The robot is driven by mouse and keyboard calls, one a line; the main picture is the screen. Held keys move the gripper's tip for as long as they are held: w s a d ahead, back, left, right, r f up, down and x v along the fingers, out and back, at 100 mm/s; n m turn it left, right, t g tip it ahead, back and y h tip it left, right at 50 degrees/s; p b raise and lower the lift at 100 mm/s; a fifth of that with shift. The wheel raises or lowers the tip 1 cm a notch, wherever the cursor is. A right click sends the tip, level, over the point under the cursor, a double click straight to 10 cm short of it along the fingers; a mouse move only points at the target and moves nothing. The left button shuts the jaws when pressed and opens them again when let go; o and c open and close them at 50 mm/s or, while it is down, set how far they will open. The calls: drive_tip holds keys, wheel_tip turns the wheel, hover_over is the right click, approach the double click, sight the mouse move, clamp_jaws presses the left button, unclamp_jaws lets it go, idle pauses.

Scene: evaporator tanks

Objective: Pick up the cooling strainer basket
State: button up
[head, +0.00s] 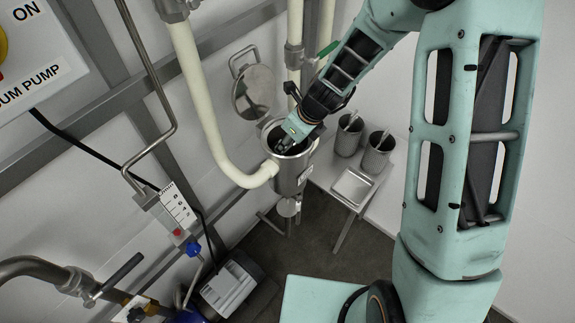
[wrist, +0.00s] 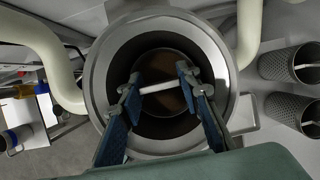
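The wrist view looks down into a round metal vessel (wrist: 98,75) with a wide pale rim and a dark interior. A light bar (wrist: 160,87), apparently the strainer basket's handle, crosses its opening; the basket's body is hard to make out in the dark. My gripper (wrist: 168,82) is open, with its two blue fingers apart over the opening near the two ends of the bar. I cannot tell whether they touch it. In the head view my gripper (head: 285,147) reaches into the top of the vessel (head: 293,177), and its fingertips are partly hidden.
Two perforated baskets with handles (head: 349,135) (head: 377,158) stand on a small metal table right of the vessel, behind a shallow tray (head: 353,187). A round hinged lid (head: 254,92) hangs open behind the vessel. A cream pipe (head: 208,115) curves close by on the left.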

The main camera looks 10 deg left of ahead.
clamp_jaws()
drive_tip(key=shift+r, duration=0.1)
